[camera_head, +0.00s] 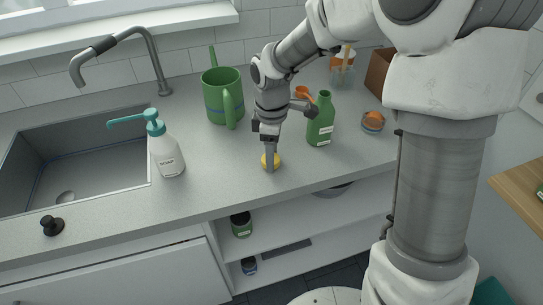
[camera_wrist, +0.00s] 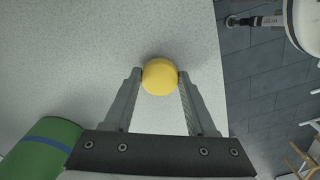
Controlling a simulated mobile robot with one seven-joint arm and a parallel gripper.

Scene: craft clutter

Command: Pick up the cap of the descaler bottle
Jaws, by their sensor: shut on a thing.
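A round yellow cap (camera_head: 275,160) is at the counter's surface, left of and nearer than an open-necked green bottle (camera_head: 320,120). The bottle stands upright with a white label that is too small to read. My gripper (camera_head: 269,160) points down and is shut on the yellow cap. In the wrist view the cap (camera_wrist: 160,77) sits between the two fingertips (camera_wrist: 159,80), with a finger touching each side. I cannot tell whether the cap rests on the counter or is slightly above it.
A green watering can (camera_head: 218,95) stands behind my gripper, and a white soap bottle (camera_head: 167,155) stands left by the sink (camera_head: 85,160). A jar with an orange lid (camera_head: 373,121) is right. The counter's front edge is close to the cap; open shelves lie below.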

